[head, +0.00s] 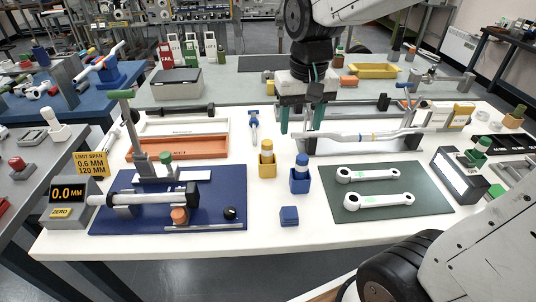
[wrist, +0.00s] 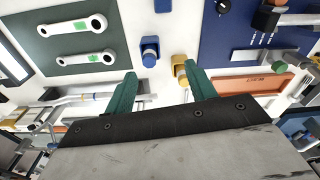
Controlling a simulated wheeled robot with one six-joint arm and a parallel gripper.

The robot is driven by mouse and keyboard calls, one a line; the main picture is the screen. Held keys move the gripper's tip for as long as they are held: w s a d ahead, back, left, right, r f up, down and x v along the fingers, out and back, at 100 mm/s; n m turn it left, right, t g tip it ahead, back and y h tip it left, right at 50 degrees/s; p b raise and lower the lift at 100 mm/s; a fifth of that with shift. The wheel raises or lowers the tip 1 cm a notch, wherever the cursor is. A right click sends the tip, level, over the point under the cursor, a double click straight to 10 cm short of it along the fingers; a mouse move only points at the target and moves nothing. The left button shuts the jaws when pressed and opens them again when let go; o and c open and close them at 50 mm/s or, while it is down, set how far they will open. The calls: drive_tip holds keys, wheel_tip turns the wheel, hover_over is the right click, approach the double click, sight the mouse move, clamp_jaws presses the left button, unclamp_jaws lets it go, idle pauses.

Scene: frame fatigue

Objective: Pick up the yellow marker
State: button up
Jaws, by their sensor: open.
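The yellow marker (head: 267,146) appears as a short yellow cap standing upright in a yellow holder (head: 267,168) at the middle of the white table. It also shows in the wrist view (wrist: 178,60), just left of the right finger's tip. A similar blue piece (head: 302,160) stands in a blue holder (head: 300,181) to its right. My gripper (head: 300,129) has green fingers, spread apart with nothing between them. In the head view it hangs behind the two holders, a little right of the yellow one.
A blue mat (head: 125,222) with a clamped shaft lies left; a green mat (head: 425,207) with two wrenches lies right. A blue cube (head: 289,215) sits in front.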

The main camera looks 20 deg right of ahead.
drive_tip(key=m, duration=0.2)
hover_over(267, 150)
drive_tip(key=w, duration=0.1)
drive_tip(key=shift+g, duration=0.3)
drive_tip(key=f, duration=0.7)
drive_tip(key=d+f, duration=0.1)
drive_tip(key=f, duration=0.2)
drive_tip(key=shift+w+f, duration=0.2)
drive_tip(key=shift+f, duration=0.15)
drive_tip(key=shift+w+a+f, duration=0.1)
drive_tip(key=shift+w+f, duration=0.05)
drive_tip(key=shift+f, duration=0.25)
wheel_tip(267, 150, down, 7)
drive_tip(key=shift+f, duration=0.15)
drive_tip(key=c, duration=1)
